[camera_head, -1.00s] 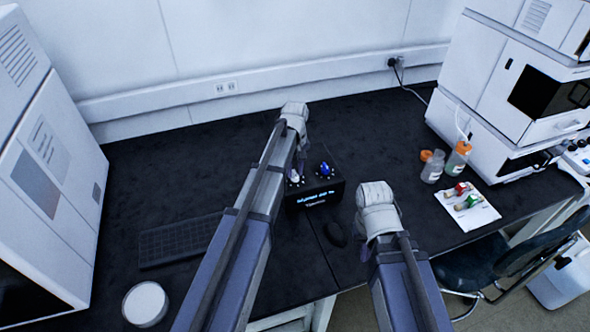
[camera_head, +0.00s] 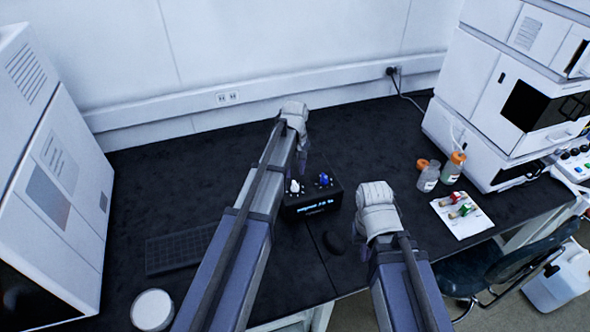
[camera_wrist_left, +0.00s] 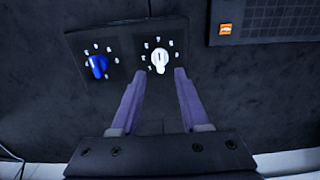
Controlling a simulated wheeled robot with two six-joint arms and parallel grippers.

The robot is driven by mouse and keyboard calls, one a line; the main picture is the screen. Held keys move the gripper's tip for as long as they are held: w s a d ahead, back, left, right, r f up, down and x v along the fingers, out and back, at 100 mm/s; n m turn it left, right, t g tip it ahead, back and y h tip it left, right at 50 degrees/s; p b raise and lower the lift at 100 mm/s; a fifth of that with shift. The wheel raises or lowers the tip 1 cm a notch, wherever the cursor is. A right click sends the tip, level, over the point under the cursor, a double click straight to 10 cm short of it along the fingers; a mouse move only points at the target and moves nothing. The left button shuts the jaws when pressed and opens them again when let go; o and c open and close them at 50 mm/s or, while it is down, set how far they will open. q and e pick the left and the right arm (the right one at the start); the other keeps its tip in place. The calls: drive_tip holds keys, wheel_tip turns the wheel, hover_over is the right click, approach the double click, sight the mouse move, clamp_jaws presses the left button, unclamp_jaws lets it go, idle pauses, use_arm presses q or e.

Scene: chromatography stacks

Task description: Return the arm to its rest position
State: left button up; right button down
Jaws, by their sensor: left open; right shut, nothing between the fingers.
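My left gripper (camera_wrist_left: 157,98) is open in the left wrist view, with its two purple fingers apart and nothing between them. Its fingertips point toward the white knob (camera_wrist_left: 160,60) on a black control box (camera_wrist_left: 128,38); I cannot tell the exact gap. A blue knob (camera_wrist_left: 97,66) sits beside it. In the head view my left arm reaches over the bench beside the box (camera_head: 312,205), and its fingers (camera_head: 301,160) are partly hidden. My right arm's wrist (camera_head: 376,212) is over the bench's front edge; its fingertips are hidden.
A mouse (camera_head: 334,242) is between the arms. Bottles (camera_head: 428,180) and a white sheet with vials (camera_head: 462,216) are at the right, near instrument stacks (camera_head: 505,95). The back of the bench is mostly clear.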

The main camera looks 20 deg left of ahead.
use_arm(q)
wheel_tip(320, 180, up, 3)
drive_tip(key=shift+f+p, duration=0.2)
drive_tip(key=shift+p, duration=0.55)
use_arm(e)
wheel_tip(320, 180, up, 2)
drive_tip(key=shift+r, duration=0.25)
use_arm(q)
drive_tip(key=shift+f, duration=0.1)
drive_tip(key=s+d+m, duration=0.5)
drive_tip(key=s+d, duration=0.2)
drive_tip(key=s, duration=0.5)
drive_tip(key=s+d+m+y, duration=0.1)
drive_tip(key=s+d+m, duration=0.4)
drive_tip(key=s, duration=0.7)
drive_tip(key=shift+s+d+m, duration=0.2)
drive_tip(key=shift+d+m, duration=0.1)
drive_tip(key=shift+d, duration=0.55)
